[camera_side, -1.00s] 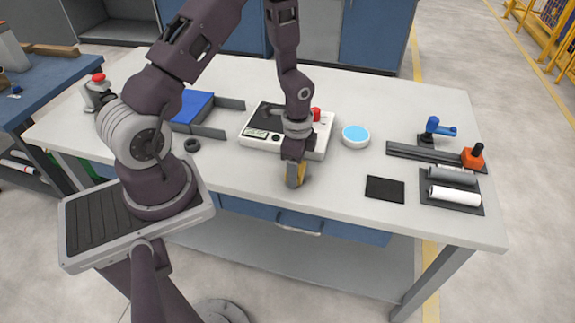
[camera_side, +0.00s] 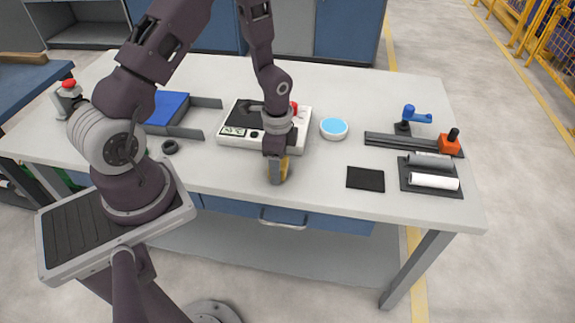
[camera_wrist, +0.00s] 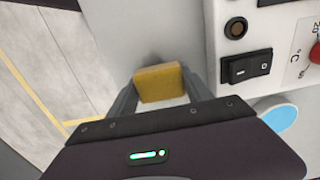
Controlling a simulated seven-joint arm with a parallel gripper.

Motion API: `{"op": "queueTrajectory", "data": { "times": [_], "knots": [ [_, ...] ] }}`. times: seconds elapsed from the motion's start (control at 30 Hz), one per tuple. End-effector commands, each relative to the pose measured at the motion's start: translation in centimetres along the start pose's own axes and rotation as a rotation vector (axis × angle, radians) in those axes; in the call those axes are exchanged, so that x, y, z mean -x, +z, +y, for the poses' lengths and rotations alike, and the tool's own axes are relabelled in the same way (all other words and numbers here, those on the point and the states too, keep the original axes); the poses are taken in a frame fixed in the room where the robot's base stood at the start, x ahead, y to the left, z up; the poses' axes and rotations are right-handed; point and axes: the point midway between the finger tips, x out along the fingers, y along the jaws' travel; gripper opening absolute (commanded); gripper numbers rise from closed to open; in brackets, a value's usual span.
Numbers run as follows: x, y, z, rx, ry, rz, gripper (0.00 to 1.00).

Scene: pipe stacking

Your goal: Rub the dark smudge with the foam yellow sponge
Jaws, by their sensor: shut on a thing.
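The yellow foam sponge (camera_side: 284,168) is held between the fingers of my gripper (camera_side: 277,176), low over the front of the white tabletop. In the wrist view the sponge (camera_wrist: 158,83) sits between both fingers, which are shut on it. I cannot tell for sure whether its underside touches the table. A faint dark patch (camera_wrist: 154,60) shows on the table at the sponge's far edge in the wrist view. It may be the smudge or a shadow. In the side view no smudge can be made out around the sponge.
A white device (camera_side: 230,138) with a dark top stands just behind my gripper. A round blue-topped dish (camera_side: 333,128) is to its right. A black pad (camera_side: 365,179), a grey tray with rollers (camera_side: 425,188) and a rail (camera_side: 395,143) lie further right. The table's front edge is close.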

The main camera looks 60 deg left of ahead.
Motion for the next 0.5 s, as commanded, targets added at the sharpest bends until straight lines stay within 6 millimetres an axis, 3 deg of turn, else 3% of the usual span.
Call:
{"op": "queueTrajectory", "data": {
  "times": [0.3, 0.5],
  "knots": [
    [-0.6, 2.9, 0.0, 0.002, 0.001, 0.000, 0.14],
    [0.3, 3.8, -0.1, 0.001, -0.002, 0.003, 0.14]
  ]
}}
